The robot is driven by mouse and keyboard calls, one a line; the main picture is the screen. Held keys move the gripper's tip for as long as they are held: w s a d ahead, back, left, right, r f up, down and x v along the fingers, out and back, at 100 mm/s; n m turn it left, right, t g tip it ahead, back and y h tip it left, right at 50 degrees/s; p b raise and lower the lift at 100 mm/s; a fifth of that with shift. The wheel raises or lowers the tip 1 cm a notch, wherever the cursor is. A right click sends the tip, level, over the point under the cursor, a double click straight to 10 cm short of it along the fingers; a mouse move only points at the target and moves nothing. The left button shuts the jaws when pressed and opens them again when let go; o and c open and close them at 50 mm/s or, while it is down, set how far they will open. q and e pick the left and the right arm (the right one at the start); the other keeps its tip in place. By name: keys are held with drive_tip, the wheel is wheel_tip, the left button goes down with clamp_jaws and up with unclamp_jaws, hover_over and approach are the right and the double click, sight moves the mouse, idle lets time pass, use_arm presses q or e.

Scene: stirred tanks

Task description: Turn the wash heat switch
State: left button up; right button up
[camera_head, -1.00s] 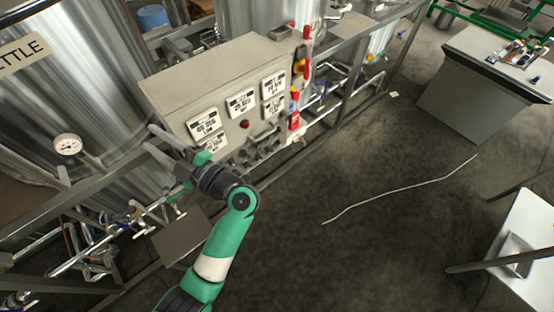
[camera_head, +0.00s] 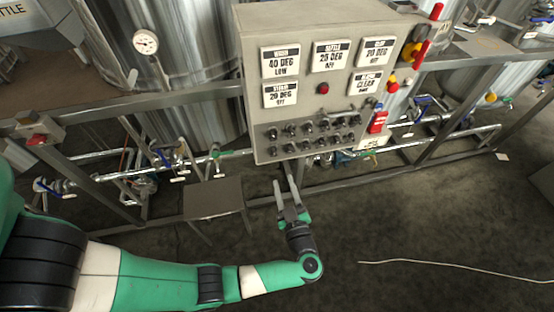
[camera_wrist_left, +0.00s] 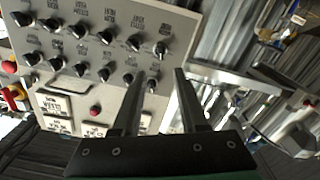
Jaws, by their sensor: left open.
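The grey control panel (camera_head: 312,104) stands upright at the centre of the head view, with a WASH display (camera_head: 280,61) at its upper left reading 40 DEG LOW. Below the displays are two rows of black rotary switches (camera_head: 308,127); their labels are too small to read, so I cannot tell which is wash heat. My left gripper (camera_head: 284,183) is open and empty, below the panel's lower left edge, fingers pointing up. In the left wrist view the panel appears upside down, and the open fingers (camera_wrist_left: 163,73) reach beside the end of the switch rows (camera_wrist_left: 106,37).
A red button (camera_head: 323,88) and a metal handle bar sit on the panel; red and yellow controls (camera_head: 378,121) line its right side. Frame rails, pipes and valves (camera_head: 180,158) run below and left. A small platform (camera_head: 213,197) is left of my gripper. Open floor lies in front.

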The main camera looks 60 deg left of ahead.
sight(275, 154)
use_arm(q)
drive_tip(key=a, duration=0.3)
drive_tip(key=w+a+b, duration=0.1)
drive_tip(key=a, duration=0.2)
drive_tip(key=a+b, duration=0.1)
drive_tip(key=a, duration=0.3)
drive_tip(key=shift+w+f, duration=0.1)
drive_tip(key=shift+w, duration=0.3)
drive_tip(key=shift+w+a, duration=0.15)
drive_tip(key=shift+a, duration=0.3)
clamp_jaws()
